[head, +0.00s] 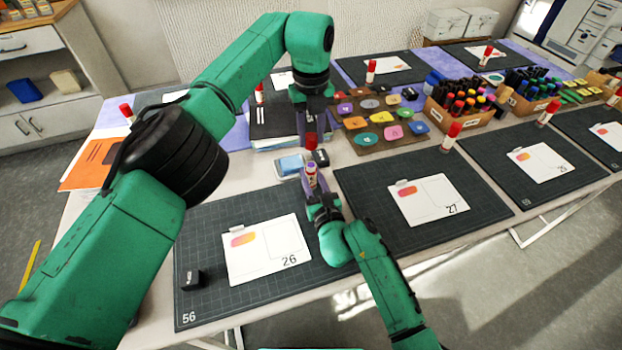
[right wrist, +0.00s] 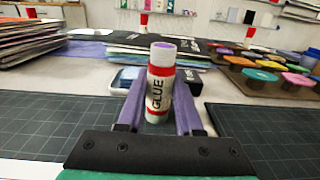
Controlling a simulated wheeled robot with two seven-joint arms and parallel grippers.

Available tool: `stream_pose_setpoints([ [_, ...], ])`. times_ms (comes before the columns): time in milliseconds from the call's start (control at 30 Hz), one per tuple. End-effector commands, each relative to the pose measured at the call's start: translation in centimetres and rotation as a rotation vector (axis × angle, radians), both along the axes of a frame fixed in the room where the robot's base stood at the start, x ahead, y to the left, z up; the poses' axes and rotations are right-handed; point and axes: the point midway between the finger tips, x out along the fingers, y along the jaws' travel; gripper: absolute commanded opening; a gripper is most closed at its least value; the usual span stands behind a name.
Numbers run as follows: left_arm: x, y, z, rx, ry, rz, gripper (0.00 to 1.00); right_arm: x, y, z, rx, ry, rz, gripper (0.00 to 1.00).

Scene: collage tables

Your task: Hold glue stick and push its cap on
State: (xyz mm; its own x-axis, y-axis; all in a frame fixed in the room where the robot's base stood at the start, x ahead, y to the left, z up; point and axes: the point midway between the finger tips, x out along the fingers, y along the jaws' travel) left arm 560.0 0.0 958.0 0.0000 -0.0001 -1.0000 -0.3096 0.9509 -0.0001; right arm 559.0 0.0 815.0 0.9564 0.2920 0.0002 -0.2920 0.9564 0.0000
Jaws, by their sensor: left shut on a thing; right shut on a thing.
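My right gripper (head: 313,188) is shut around an upright white glue stick (head: 311,174) with red bands. The glue stick (right wrist: 160,85) also shows in the right wrist view, between the purple fingers, uncapped with a purple top. My left gripper (head: 312,122) points down above it and is shut on a red cap (head: 311,139). In the head view the cap appears above the glue stick's top, with a visible gap between them. The cap is not clearly seen in the right wrist view.
A blue-white stamp pad (head: 290,165) and a small black block (head: 321,157) lie close by the glue stick. Cutting mats with cards 26 (head: 266,250) and 27 (head: 428,200) lie in front. A board of coloured stampers (head: 383,117) and a marker box (head: 462,112) stand behind right.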

Motion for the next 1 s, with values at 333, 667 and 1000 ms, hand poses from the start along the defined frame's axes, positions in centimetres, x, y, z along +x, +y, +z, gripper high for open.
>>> stream_pose_setpoints([
  [333,0.0,0.0,0.0,0.0,0.0,0.0,0.0,0.0,0.0,-0.1,-0.001,0.002,0.0,0.0],
  [667,-0.1,0.0,-3.5,0.001,0.003,0.001,0.0,0.0,0.0,-0.1,-0.001,0.002,0.0,0.0],
  [1000,0.0,0.0,-5.0,0.0,-0.001,0.0,0.0,0.0,0.0,-0.1,-0.001,0.002,0.0,0.0],
])
